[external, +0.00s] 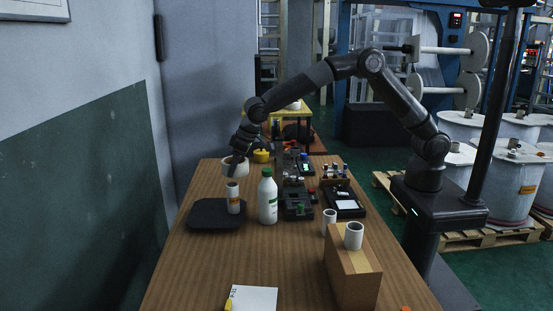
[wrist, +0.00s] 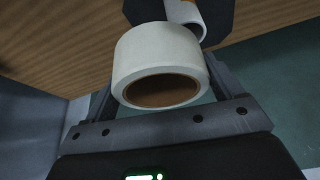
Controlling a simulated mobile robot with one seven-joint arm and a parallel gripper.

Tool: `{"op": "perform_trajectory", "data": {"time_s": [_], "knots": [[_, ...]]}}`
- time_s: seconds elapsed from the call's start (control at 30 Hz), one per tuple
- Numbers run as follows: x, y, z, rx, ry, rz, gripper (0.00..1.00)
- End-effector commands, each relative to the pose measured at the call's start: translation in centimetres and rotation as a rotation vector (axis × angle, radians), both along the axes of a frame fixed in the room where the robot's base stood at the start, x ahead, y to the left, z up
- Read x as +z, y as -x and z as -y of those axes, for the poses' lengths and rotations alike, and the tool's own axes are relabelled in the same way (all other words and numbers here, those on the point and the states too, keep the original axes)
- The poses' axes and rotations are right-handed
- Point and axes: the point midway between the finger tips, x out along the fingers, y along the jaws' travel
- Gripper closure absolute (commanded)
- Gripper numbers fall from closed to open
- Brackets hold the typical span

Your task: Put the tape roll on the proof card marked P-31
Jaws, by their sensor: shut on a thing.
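The tape roll, a wide white ring with a brown core, is at the far left of the table in the external view (external: 236,168). It fills the middle of the wrist view (wrist: 160,50). My gripper (external: 237,158) is shut on it, with one finger on either side in the wrist view (wrist: 160,78). I cannot tell whether the roll touches the table. A white card (external: 255,298) lies at the near edge, cut off by the frame. Its small dark marking is too small to read, so I cannot tell whether it is P-31.
A cardboard box (external: 352,272) with a white tube on top stands front right. Dark devices fill the table's back right. The front left is clear.

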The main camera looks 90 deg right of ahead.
Motion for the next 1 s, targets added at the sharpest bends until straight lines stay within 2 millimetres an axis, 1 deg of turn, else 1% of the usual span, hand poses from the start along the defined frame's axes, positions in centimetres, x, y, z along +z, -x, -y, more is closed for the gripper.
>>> {"op": "perform_trajectory", "data": {"time_s": [0.03, 0.07, 0.1, 0.17, 0.2, 0.27, 0.3, 0.4, 0.5, 0.6, 0.77, 0.8, 1.0], "knots": [[0.1, 0.3, -3.1, 0.032, 0.0, 0.001, 0.42], [0.1, 0.4, -4.6, 0.048, 0.0, 0.002, 0.42], [0.1, 0.7, -6.7, 0.068, 0.0, 0.002, 0.42], [0.1, 1.3, -9.7, 0.098, 0.001, 0.003, 0.42], [0.1, 1.7, -11.7, 0.118, 0.001, 0.003, 0.42], [0.1, 2.5, -14.7, 0.147, 0.0, 0.003, 0.42], [0.1, 3.0, -16.6, 0.167, -0.001, 0.004, 0.42], [0.2, 4.4, -20.7, 0.209, 0.0, 0.005, 0.42], [0.2, 5.6, -23.7, 0.239, -0.001, 0.006, 0.42], [0.2, 6.6, -26.0, 0.264, 0.0, 0.007, 0.42], [0.3, 7.8, -28.6, 0.291, -0.001, 0.008, 0.42], [-0.6, 7.8, -28.3, 0.288, 0.0, 0.005, 0.42], [-3.7, 7.7, -28.3, 0.288, 0.001, 0.006, 0.42]]}}
